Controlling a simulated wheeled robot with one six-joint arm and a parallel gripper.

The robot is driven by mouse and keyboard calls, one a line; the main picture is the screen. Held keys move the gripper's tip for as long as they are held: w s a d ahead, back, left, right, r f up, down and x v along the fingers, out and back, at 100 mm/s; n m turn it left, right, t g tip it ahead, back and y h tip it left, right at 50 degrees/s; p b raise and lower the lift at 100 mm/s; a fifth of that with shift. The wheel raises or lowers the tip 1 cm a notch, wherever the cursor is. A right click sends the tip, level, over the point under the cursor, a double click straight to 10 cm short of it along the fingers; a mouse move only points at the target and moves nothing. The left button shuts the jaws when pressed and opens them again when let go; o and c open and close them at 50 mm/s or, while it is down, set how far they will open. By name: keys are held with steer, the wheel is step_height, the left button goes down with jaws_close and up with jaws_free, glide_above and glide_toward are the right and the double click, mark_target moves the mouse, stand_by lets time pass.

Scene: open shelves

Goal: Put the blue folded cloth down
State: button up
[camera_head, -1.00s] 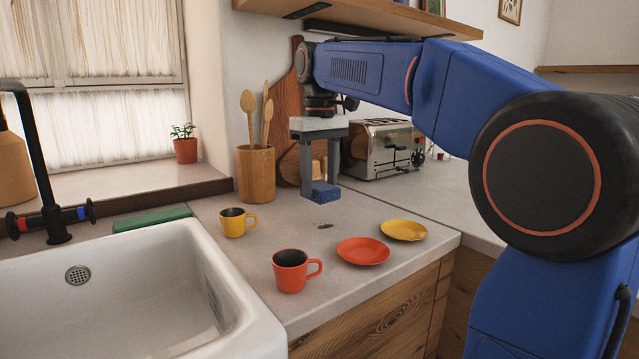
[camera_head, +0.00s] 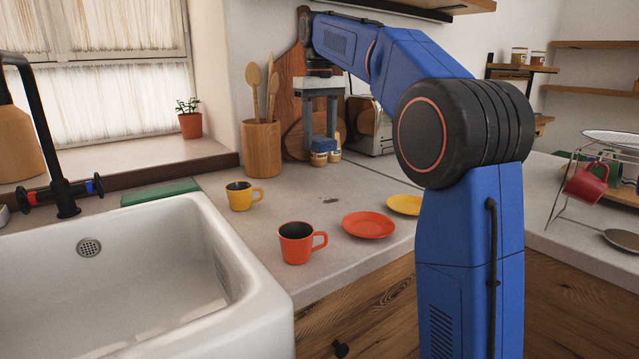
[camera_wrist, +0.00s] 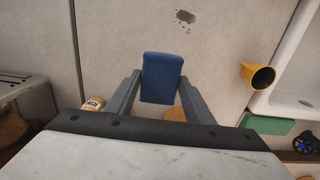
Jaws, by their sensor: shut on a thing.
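The blue folded cloth (camera_head: 322,144) is a small, thick block held between the fingertips of my gripper (camera_head: 320,138). In the wrist view the cloth (camera_wrist: 162,76) sits between the two grey fingers of my gripper (camera_wrist: 161,86), one on each side. My gripper points down over the back part of the grey counter (camera_head: 300,205), beside the utensil holder. In the head view the cloth overlaps small jars (camera_head: 335,156) behind or below it; I cannot tell the exact gap between cloth, jars and counter.
A yellow mug (camera_head: 239,196), an orange mug (camera_head: 296,243), an orange plate (camera_head: 369,225) and a yellow plate (camera_head: 404,204) stand nearer the front. A wooden utensil holder (camera_head: 262,150) is left of my gripper, a toaster (camera_head: 372,128) right. The counter's middle has free room.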

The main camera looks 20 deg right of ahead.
steer(key=shift+w+d, duration=0.2)
steer(key=shift+w, duration=0.6)
steer(key=shift+f, duration=0.35)
steer(key=shift+w+f, duration=0.1)
steer(key=shift+f, duration=4.55)
steer(key=shift+f, duration=0.1)
steer(key=o, duration=1.1)
step_height(320, 180, up, 12)
steer(key=shift+r, duration=0.15)
